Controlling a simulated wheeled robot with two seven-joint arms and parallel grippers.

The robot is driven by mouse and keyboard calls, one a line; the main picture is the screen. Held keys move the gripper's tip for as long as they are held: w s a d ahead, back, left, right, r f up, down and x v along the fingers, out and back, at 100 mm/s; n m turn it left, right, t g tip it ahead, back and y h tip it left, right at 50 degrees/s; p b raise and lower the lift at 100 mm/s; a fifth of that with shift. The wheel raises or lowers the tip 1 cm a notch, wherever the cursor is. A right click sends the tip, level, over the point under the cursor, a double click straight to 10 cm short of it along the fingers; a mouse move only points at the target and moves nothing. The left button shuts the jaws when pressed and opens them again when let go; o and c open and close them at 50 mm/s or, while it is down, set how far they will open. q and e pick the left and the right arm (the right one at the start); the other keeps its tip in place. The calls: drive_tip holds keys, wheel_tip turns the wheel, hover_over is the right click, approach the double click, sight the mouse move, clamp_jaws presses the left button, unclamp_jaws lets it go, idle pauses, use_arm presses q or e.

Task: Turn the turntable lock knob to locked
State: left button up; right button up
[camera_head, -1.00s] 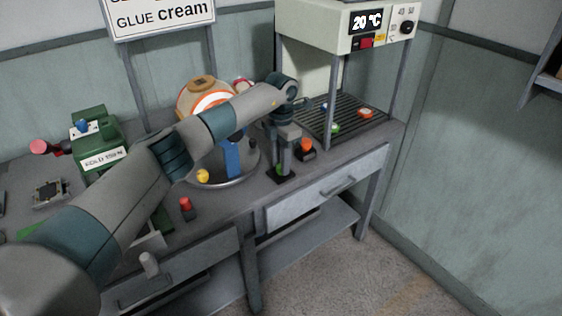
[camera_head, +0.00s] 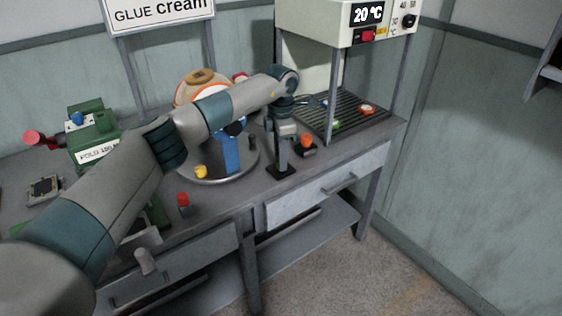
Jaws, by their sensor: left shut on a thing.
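The turntable (camera_head: 228,177) is a round grey disc on the bench. It carries a large orange and white ball (camera_head: 190,93) and a blue upright part (camera_head: 231,156), partly hidden by my left arm. In front of its right side is a small black base plate (camera_head: 281,173), which appears to belong to the lock knob. My left gripper (camera_head: 281,160) points down over this plate and is shut on the knob there. The fingers hide the knob, so I cannot tell which way it is turned. My right gripper is not in view.
An orange button on a black base (camera_head: 306,144) is just right of my left gripper. A red knob (camera_head: 183,199) stands at the bench front, a yellow one (camera_head: 201,172) by the disc's edge. A green machine (camera_head: 92,137) is left; a slatted-floor heater (camera_head: 340,118) is right.

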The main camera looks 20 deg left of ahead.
use_arm(q)
drive_tip(key=shift+m+b, duration=0.5)
drive_tip(key=shift+m, duration=0.5)
drive_tip(key=m+b, duration=0.2)
drive_tip(key=m, duration=0.6)
drive_tip(key=shift+w+b, duration=0.1)
drive_tip(key=shift+b, duration=0.25)
drive_tip(key=shift+m, duration=1.9)
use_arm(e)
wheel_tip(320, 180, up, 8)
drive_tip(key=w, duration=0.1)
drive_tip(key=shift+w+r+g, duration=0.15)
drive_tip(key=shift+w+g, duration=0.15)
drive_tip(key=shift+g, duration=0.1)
use_arm(q)
drive_tip(key=shift+r, duration=0.1)
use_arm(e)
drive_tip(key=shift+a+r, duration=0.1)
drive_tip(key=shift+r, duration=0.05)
use_arm(q)
drive_tip(key=o, duration=1.1)
drive_tip(key=shift+c, duration=0.2)
drive_tip(key=shift+b, duration=0.3)
